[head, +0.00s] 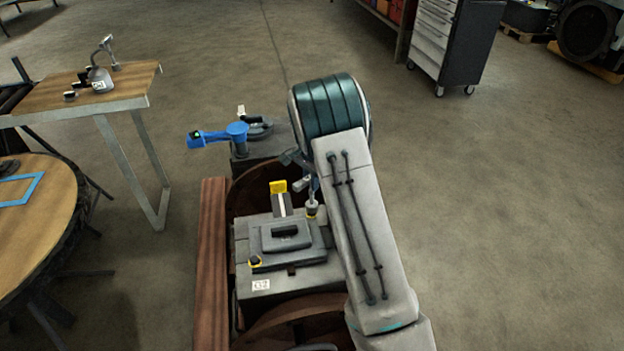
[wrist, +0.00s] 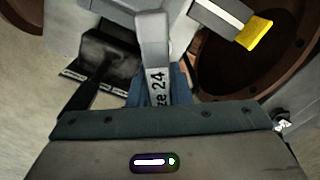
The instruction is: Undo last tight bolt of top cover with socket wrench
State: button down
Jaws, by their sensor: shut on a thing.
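The grey top cover (head: 270,243), with a black handle, sits on the engine block (head: 305,278). Whether the socket is seated on a bolt there, I cannot tell.
A yellow-ended part (head: 278,187) rises just behind the cover. A wooden table (head: 125,85) and a round table (head: 35,230) stand at left. The floor at right is clear up to a tool cabinet (head: 435,35).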

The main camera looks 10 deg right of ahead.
dwell(0.4)
jog(key=shift+f+b, duration=0.5)
jog(key=shift+f, duration=0.25)
jog(key=n, duration=0.3)
jog(key=shift+b, duration=0.3)
jog(key=c, duration=2)
grip_release()
jog(key=shift+c, duration=0.2)
grip_shut()
jog(key=shift+r, duration=0.1)
jog(key=shift+r+p, duration=1.1)
jog(key=shift+r, duration=0.65)
